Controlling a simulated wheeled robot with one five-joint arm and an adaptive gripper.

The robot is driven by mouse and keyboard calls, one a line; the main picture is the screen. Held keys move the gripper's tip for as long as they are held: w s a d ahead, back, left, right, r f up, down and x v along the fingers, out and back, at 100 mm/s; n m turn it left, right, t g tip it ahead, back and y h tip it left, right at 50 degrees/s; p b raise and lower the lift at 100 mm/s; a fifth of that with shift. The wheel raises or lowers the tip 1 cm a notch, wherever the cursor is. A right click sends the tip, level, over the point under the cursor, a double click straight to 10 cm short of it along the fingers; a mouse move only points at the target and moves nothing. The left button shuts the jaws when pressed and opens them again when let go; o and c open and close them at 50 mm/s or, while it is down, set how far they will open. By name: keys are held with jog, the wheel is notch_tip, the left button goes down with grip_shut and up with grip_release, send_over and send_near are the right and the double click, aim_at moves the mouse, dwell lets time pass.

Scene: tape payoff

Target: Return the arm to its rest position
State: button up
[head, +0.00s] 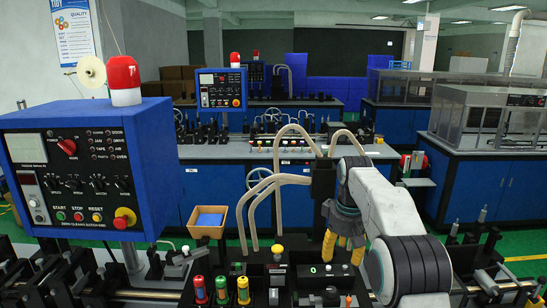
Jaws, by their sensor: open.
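My arm reaches in from the lower right of the head view, with a white link and a thick black ribbed joint. My gripper (343,250) hangs at its end, grey with yellow fingers pointing down. The fingers are apart and I see nothing held between them. The gripper is in front of or over the black machine panel (320,284); the height between them is hard to tell. A cream tape spool (91,71) sits at the upper left, behind the blue control box.
The blue control box (150,170) with a red beacon (123,78) fills the left. Beige hoses (272,184) curve just left of my gripper. A wooden bin (206,228) with something blue inside and coloured knobs (221,289) are lower left. Blue cabinets stand behind.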

jog(key=s+r+m+t+b, duration=0.1)
jog(key=s+r, duration=0.5)
jog(key=s, duration=0.4)
jog(key=s+f+m+t+b, duration=0.1)
jog(key=s+f, duration=0.3)
jog(key=s, duration=0.9)
jog(key=s+f+m+t+b, duration=0.1)
jog(key=s+f, duration=0.3)
jog(key=s, duration=0.8)
jog(key=shift+s+t, duration=0.3)
jog(key=shift+s, duration=0.1)
